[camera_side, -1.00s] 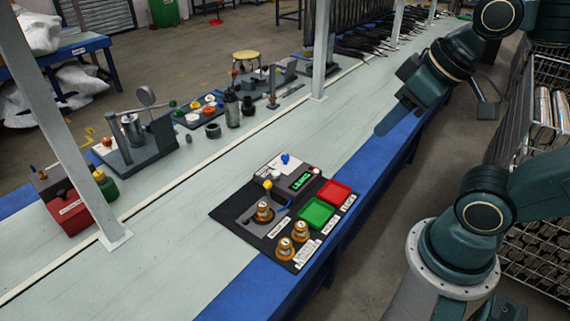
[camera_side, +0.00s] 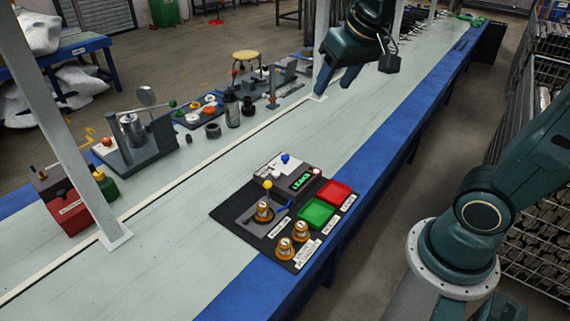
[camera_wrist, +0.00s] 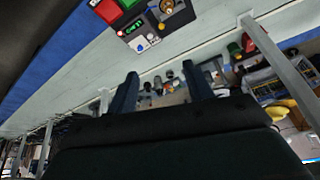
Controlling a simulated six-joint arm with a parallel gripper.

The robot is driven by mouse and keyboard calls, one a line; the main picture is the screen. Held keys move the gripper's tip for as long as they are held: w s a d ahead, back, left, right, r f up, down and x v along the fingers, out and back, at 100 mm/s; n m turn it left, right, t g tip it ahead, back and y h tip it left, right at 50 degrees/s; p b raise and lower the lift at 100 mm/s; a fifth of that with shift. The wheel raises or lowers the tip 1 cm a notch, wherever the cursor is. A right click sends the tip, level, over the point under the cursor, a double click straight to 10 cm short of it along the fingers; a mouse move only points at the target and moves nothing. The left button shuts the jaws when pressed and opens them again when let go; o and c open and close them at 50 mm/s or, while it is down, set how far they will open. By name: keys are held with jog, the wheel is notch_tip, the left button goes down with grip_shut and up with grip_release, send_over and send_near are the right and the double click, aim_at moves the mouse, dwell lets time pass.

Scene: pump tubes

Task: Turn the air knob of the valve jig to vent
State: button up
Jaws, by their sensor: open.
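The valve jig (camera_side: 300,171) is a grey unit with a lit green display and a white top plate, on a black mat on the bench. A blue knob (camera_side: 285,158) stands on the white plate; the air knob's label is too small to read. The blue knob also shows near the top of the wrist view (camera_wrist: 150,36). My gripper (camera_side: 332,88) is open and empty, high above the bench and up and to the right of the jig. Its two fingers (camera_wrist: 160,84) show apart in the wrist view.
A white post (camera_side: 327,50) stands close to my gripper. The bench front left is clear.

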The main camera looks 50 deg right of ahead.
jog(key=w+d+f+m, duration=0.3)
jog(key=w+d, duration=0.1)
jog(key=w, duration=0.6)
jog(key=m+g+h, duration=0.3)
jog(key=m, duration=0.4)
send_over(285, 156)
jog(key=s+a, duration=0.2)
jog(key=a, duration=0.3)
notch_tip(285, 156, down, 29)
jog(key=shift+s+a+r, duration=0.15)
jog(key=shift+a+r, duration=0.05)
jog(key=shift+f, duration=0.15)
jog(key=shift+x, duration=6.8)
jog(key=shift+d, duration=0.15)
jog(key=c, duration=0.9)
